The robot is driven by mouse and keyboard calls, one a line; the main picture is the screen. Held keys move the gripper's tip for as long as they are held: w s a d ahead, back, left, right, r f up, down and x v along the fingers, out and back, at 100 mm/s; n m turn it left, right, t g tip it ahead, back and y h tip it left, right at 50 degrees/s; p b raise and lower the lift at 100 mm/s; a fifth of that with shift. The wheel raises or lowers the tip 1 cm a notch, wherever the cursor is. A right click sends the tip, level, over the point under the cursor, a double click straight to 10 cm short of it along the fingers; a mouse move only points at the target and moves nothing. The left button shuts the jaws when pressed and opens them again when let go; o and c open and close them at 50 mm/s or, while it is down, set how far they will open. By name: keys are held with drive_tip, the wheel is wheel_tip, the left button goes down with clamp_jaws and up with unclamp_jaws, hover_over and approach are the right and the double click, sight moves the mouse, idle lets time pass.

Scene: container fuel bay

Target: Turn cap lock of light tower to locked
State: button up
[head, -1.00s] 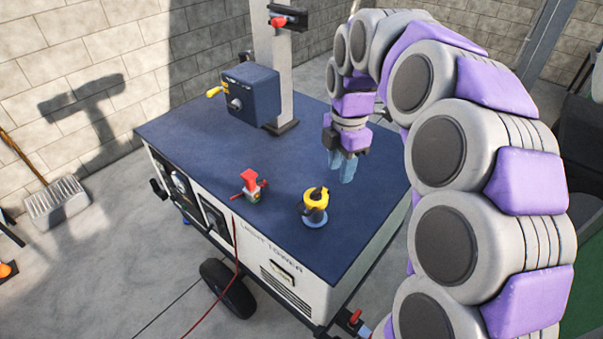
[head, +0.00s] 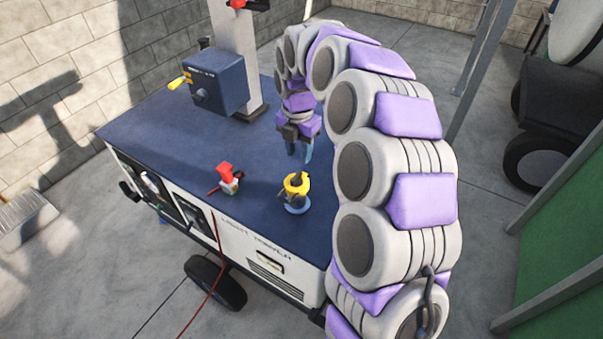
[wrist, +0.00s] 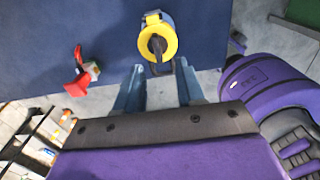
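The light tower (head: 150,140) is a white cart with a dark blue top. A yellow cap with a dark handle (head: 296,184), the likely cap lock, sits on a light blue ring on that top; it also shows in the wrist view (wrist: 157,38). My gripper (head: 300,156) points down above the blue top, just behind the cap in the head view. In the wrist view its two blue fingers (wrist: 160,100) are spread apart with nothing between them, and the cap lies beyond the fingertips. I cannot tell which position the lock is in.
A red-handled valve (head: 228,178) stands left of the cap. A dark blue box with a yellow handle (head: 214,82) and the grey mast (head: 236,45) stand farther back. A red cable hangs down the cart's front. A green panel (head: 560,230) is at the right.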

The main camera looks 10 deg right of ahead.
sight(296, 175)
drive_tip(key=a+f, duration=0.2)
drive_tip(key=f, duration=0.1)
drive_tip(key=a+f, duration=0.1)
drive_tip(key=f, duration=0.1)
drive_tip(key=shift+f+b, duration=0.2)
drive_tip(key=shift+b, duration=0.2)
drive_tip(key=d+f, duration=0.1)
drive_tip(key=d, duration=0.1)
drive_tip(key=d+f, duration=0.2)
drive_tip(key=shift+f, duration=0.1)
drive_tip(key=a, duration=0.2)
drive_tip(key=shift+a, duration=0.35)
drive_tip(key=shift+c, duration=0.3)
drive_tip(key=shift+a, duration=0.3)
drive_tip(key=shift+c, duration=1.5)
drive_tip(key=shift+s+d, duration=0.1)
drive_tip(key=shift+d, duration=0.25)
drive_tip(key=shift+c, duration=0.8)
drive_tip(key=shift+d, duration=0.6)
clamp_jaws()
drive_tip(key=shift+a, duration=0.25)
